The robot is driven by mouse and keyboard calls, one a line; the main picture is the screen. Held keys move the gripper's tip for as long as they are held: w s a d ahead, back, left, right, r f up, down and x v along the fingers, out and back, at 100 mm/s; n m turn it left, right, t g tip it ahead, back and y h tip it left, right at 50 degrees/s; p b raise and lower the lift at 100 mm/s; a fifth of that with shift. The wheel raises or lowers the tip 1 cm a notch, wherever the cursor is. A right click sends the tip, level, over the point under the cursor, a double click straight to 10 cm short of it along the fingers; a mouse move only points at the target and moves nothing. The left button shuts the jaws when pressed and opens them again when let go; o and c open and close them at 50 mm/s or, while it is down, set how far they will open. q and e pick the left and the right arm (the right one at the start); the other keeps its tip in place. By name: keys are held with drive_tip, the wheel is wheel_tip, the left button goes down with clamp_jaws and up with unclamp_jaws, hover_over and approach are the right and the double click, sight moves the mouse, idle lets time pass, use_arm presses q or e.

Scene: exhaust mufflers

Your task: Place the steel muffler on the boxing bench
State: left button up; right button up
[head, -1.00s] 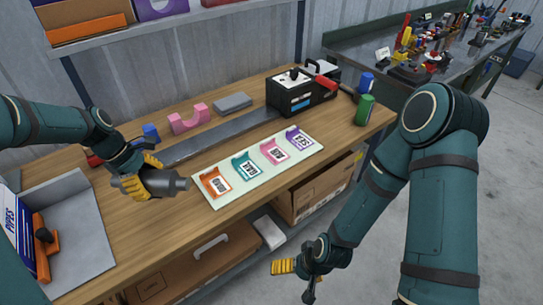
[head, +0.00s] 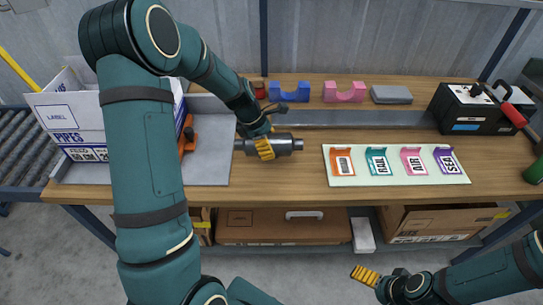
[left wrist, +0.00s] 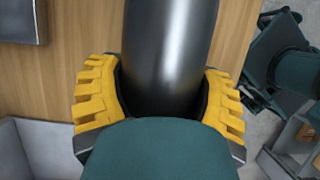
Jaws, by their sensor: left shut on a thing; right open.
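The steel muffler (head: 284,145) is a dark grey cylinder with a narrow pipe end. It lies level over the wooden bench (head: 290,180), left of the label mat. My left gripper (head: 264,147) is shut around its body. In the left wrist view the yellow fingers sit on both sides of the muffler (left wrist: 170,50). I cannot tell whether the muffler touches the bench. My right gripper (head: 366,276) is open and empty, low in front of the bench.
A white mat (head: 397,181) holds orange, teal, pink and purple label cradles. A grey tray (head: 212,170) and a PIPES box (head: 75,115) stand left. Blue (head: 290,90) and pink (head: 343,91) cradles, a grey block (head: 391,94) and a black machine (head: 470,108) stand behind.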

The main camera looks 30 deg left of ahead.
use_arm(q)
drive_tip(key=shift+f+b, duration=0.5)
drive_tip(key=shift+f, duration=1.75)
drive_tip(key=shift+f, duration=0.1)
drive_tip(key=o, duration=1.3)
drive_tip(key=p+v, duration=0.3)
drive_tip(key=v, duration=0.9)
drive_tip(key=shift+s, duration=0.1)
